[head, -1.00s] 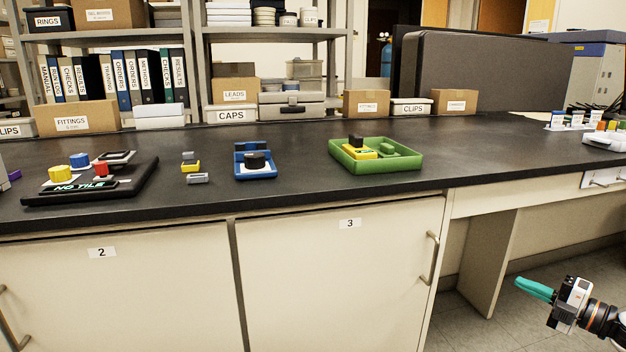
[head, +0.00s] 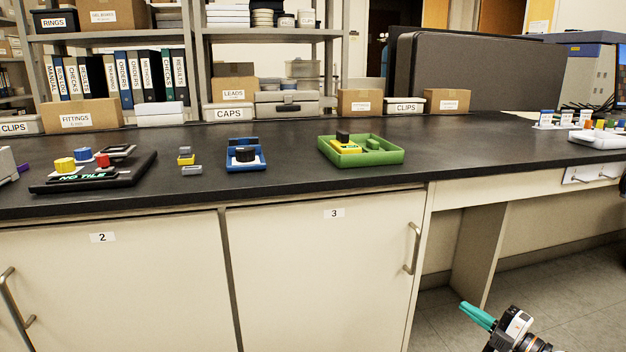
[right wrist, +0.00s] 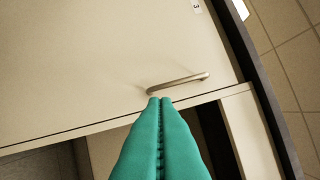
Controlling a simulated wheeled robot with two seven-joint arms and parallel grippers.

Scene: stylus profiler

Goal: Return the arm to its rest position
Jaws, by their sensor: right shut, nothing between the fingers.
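My right gripper (head: 478,316) has teal fingers and shows at the lower right of the head view, below the bench top and in front of the open knee space. In the right wrist view its fingers (right wrist: 160,102) are pressed together with nothing between them. There they point toward the handle (right wrist: 178,84) of the cabinet door labelled 3; I cannot tell the gap from the picture. My left gripper is out of view.
On the black bench (head: 290,190) stand a black device marked NO TILE (head: 92,183), small coloured blocks (head: 187,160), a blue tray (head: 245,165) and a green tray (head: 395,157). Cabinet door 3 (head: 320,280) is closed. Floor shows at the lower right.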

